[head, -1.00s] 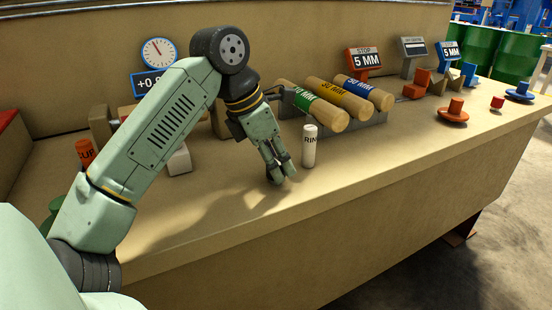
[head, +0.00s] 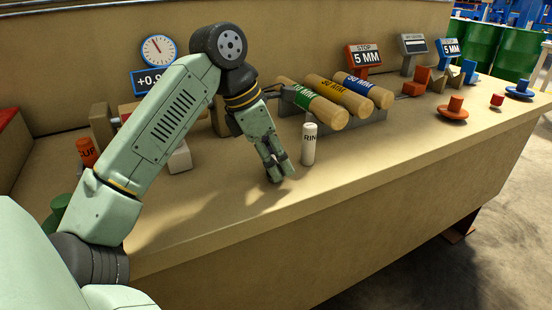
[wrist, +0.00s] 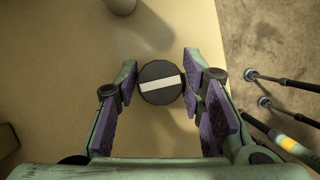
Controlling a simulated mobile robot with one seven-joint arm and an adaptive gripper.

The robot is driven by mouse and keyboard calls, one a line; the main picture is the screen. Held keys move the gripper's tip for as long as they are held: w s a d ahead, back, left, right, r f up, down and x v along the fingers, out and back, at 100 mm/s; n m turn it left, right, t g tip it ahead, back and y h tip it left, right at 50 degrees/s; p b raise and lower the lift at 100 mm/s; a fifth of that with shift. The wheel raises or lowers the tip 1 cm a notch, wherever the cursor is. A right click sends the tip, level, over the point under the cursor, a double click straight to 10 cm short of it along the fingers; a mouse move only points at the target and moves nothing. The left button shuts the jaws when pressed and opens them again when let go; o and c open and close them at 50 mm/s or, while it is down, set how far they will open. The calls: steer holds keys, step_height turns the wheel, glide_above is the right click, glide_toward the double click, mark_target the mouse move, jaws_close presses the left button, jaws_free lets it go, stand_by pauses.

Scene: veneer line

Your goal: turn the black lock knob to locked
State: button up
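The black lock knob (wrist: 161,83) is a round black disc with a white bar across its face. In the wrist view it sits between the fingertips of my gripper (wrist: 160,78), and the bar lies nearly crosswise, its right end slightly higher. The fingers flank the knob closely on both sides and appear shut on it. In the head view my gripper (head: 281,176) points down at the bench top near its front edge. There its fingers hide the knob.
A white cylinder (head: 309,144) marked RIN stands just right of my gripper. Wooden rollers (head: 341,97) lie on a grey rack behind it. An orange knob (head: 453,110) is farther right. The bench front strip (head: 215,218) is clear.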

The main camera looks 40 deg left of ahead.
steer(key=shift+o, duration=1.4)
steer(key=v, duration=1.2)
